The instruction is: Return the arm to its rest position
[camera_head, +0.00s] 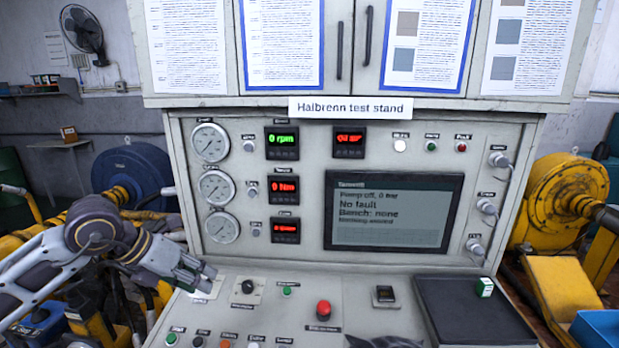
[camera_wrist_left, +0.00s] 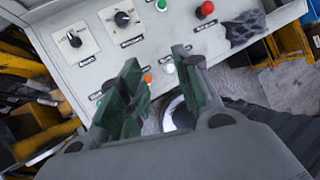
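My left arm comes in from the left in the head view, and its gripper (camera_head: 203,276) hangs above the left part of the sloped control desk (camera_head: 262,318). In the left wrist view the gripper (camera_wrist_left: 160,76) has its green-padded fingers spread, with nothing between them. The desk with its knobs and buttons shows beyond the fingertips. The gripper appears apart from the panel. My right arm and gripper are not recognisable in either view.
The test stand carries gauges (camera_head: 217,187), red and green readouts and a screen (camera_head: 393,212) reading pump off, no fault. A red button (camera_head: 323,310) and a dark crumpled item (camera_head: 385,342) are on the desk. A black mat (camera_head: 470,318) holds a small green-and-white box (camera_head: 484,287).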

